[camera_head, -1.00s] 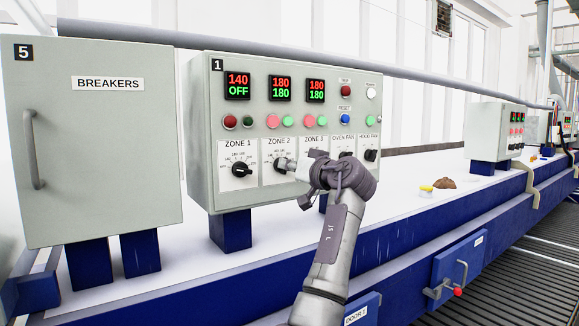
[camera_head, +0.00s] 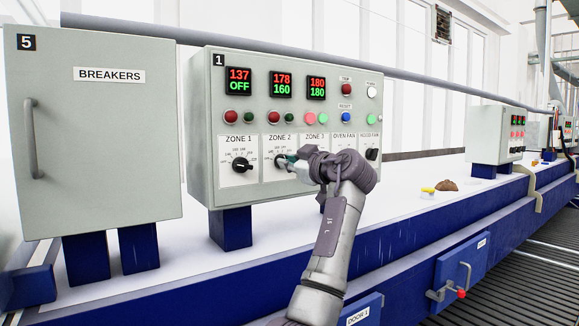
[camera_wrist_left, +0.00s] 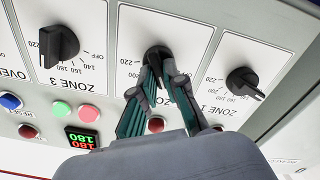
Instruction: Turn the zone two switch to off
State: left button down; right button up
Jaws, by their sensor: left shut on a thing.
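The zone two switch (camera_wrist_left: 157,55) is a black rotary knob on a white dial plate under the label ZONE 2 (camera_head: 280,139). My left gripper (camera_head: 290,163) is at this knob, and in the left wrist view its two fingertips (camera_wrist_left: 158,72) are closed around the knob's near end. The fingers hide part of the knob and dial, so its exact setting is hard to read. The zone two display (camera_head: 281,84) shows 178 in red over 160 in green. My right gripper is not in view.
The zone 1 knob (camera_head: 240,164) and zone 3 knob (camera_wrist_left: 59,45) flank it closely. The grey control box (camera_head: 200,120) stands on blue legs beside the BREAKERS cabinet (camera_head: 100,150). A yellow item (camera_head: 428,190) and brown lump (camera_head: 447,185) lie on the white surface at right.

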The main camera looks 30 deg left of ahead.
pick_arm(q)
jog(key=n+b, duration=0.1)
jog(key=n, duration=0.7)
jog(key=shift+s+f+n, duration=0.1)
jog(key=shift+f+n, duration=0.05)
jog(key=shift+n, duration=0.55)
jog(key=c, duration=1.2)
grip_release()
jog(key=v, duration=1.2)
